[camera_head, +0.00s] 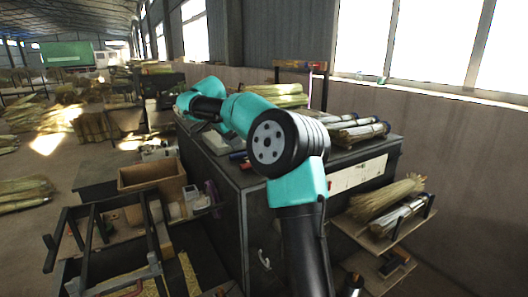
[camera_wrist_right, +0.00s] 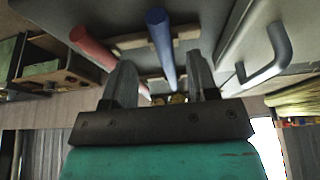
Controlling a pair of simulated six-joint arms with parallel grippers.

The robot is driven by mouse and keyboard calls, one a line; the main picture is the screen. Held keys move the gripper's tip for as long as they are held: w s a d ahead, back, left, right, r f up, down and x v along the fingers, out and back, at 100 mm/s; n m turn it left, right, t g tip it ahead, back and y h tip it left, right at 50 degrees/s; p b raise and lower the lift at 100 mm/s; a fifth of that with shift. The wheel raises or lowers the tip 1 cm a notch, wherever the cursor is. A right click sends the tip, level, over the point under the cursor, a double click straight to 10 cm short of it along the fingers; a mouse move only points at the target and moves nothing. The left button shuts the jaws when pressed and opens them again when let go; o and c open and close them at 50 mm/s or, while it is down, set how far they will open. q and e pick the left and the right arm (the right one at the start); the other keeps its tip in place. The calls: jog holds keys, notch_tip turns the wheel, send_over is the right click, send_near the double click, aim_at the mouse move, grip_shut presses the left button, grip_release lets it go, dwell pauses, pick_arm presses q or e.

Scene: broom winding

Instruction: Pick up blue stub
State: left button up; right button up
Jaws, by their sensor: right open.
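The blue stub (camera_wrist_right: 162,45) is a blue rod in the right wrist view. It runs from the top toward the space between my fingers. A small bluish end, seemingly the blue stub (camera_head: 237,155), shows on the dark cabinet top in the head view, partly hidden by my arm. My right gripper (camera_wrist_right: 160,65) is open, with one dark finger on each side of the blue stub, and is not closed on it. In the head view my right gripper (camera_head: 196,126) is small and dark at the far end of the turquoise arm. My left gripper is not in view.
A red stub (camera_wrist_right: 92,46) lies left of the blue one in the right wrist view, near a finger. A grey handle (camera_wrist_right: 268,60) is at the right. In the head view, broom bundles (camera_head: 358,132) lie on the cabinet, and a brown box (camera_head: 150,175) stands left of it.

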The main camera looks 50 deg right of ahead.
jog(key=shift+x, duration=2.35)
jog(key=shift+w, duration=0.1)
jog(key=shift+c, duration=0.3)
grip_shut()
